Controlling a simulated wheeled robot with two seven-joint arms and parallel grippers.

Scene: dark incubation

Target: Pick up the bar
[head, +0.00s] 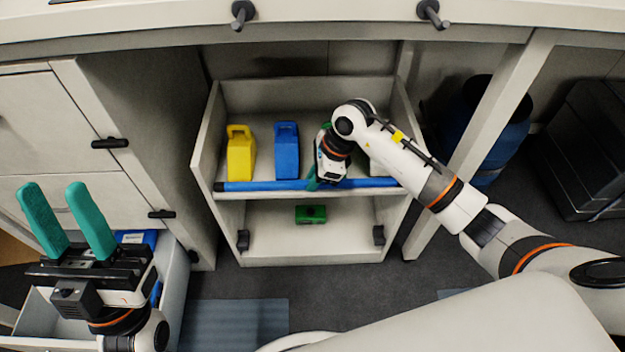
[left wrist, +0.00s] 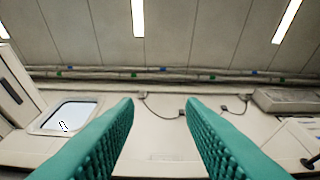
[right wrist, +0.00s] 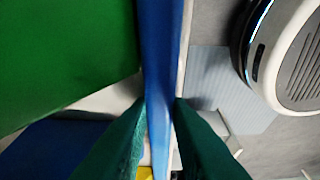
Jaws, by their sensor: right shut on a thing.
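The bar is a long blue rod (head: 262,186) lying along the front edge of the upper shelf in the head view. It also shows in the right wrist view (right wrist: 160,50), running between the fingers. My right gripper (head: 315,183) is at the bar near its middle, shut on it; in the right wrist view its green fingers (right wrist: 160,125) stand on either side of the bar. My left gripper (head: 68,222) is raised at the lower left, open and empty. The left wrist view shows its two fingers (left wrist: 160,110) apart, with only wall and ceiling beyond.
A yellow container (head: 240,155) and a blue container (head: 286,152) stand on the upper shelf behind the bar. A small green case (head: 311,214) sits on the lower shelf. An open drawer (head: 175,290) is below my left gripper. A blue barrel (head: 490,130) stands at right.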

